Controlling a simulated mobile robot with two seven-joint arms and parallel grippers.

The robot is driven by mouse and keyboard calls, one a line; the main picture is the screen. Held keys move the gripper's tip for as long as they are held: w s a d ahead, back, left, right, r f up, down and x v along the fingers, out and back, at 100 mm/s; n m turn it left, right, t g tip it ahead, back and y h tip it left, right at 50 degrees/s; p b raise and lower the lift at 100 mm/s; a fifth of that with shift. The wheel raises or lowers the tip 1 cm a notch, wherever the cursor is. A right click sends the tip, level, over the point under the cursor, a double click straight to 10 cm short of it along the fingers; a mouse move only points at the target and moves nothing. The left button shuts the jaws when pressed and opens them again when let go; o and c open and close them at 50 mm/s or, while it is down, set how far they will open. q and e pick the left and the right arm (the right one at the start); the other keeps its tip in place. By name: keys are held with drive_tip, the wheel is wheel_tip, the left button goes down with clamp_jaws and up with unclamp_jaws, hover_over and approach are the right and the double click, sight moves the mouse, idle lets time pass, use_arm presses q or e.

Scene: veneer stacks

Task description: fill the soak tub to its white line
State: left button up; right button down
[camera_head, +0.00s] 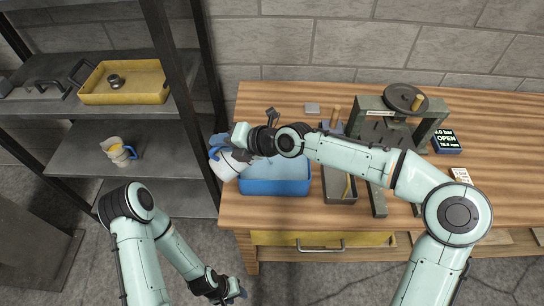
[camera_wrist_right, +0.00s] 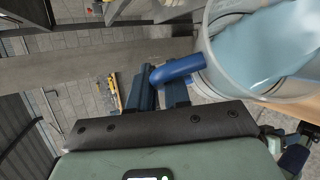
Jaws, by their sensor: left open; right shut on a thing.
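The blue soak tub (camera_head: 275,187) stands on the bench near its left end; my right arm crosses above its back edge. My right gripper (camera_head: 222,148) is shut on the blue handle (camera_wrist_right: 180,69) of a clear jug (camera_head: 227,166) at the tub's left side. In the right wrist view the jug (camera_wrist_right: 213,62) holds bluish water and looks tilted. I see no clear stream falling. The tub's inside is pale blue; I cannot make out its water level or the white line. My left gripper (camera_head: 236,296) is open and empty, low in front of the shelf.
A grey tray (camera_head: 340,188) is right of the tub. The rack at left holds a yellow tray (camera_head: 125,83) and a small jug (camera_head: 121,152).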

drive_tip(key=shift+d+r, duration=0.1)
drive_tip(key=shift+d, duration=0.1)
drive_tip(key=shift+w+d+y, duration=0.1)
drive_tip(key=shift+d+y, duration=0.15)
drive_tip(key=shift+y, duration=0.05)
drive_tip(key=shift+a, duration=0.3)
drive_tip(key=shift+d, duration=0.45)
drive_tip(key=shift+w+a, duration=0.1)
drive_tip(key=shift+a, duration=0.25)
drive_tip(key=shift+d+m, duration=0.3)
drive_tip(key=shift+d, duration=0.25)
drive_tip(key=shift+w+a, duration=0.15)
drive_tip(key=shift+a, duration=0.25)
drive_tip(key=shift+d+y, duration=0.4)
drive_tip(key=shift+d, duration=0.15)
drive_tip(key=shift+a, duration=0.35)
drive_tip(key=shift+d, duration=0.45)
drive_tip(key=shift+a, duration=0.4)
drive_tip(key=shift+s+a+n+h, duration=0.25)
drive_tip(key=shift+s+a+h, duration=0.1)
drive_tip(key=shift+a, duration=0.2)
drive_tip(key=shift+s+a+n+h, duration=0.25)
drive_tip(key=shift+s+a+h, duration=0.1)
drive_tip(key=shift+a, duration=0.2)
drive_tip(key=shift+a+f+h, duration=0.2)
drive_tip(key=shift+f+h, duration=0.15)
drive_tip(key=shift+h, duration=0.05)
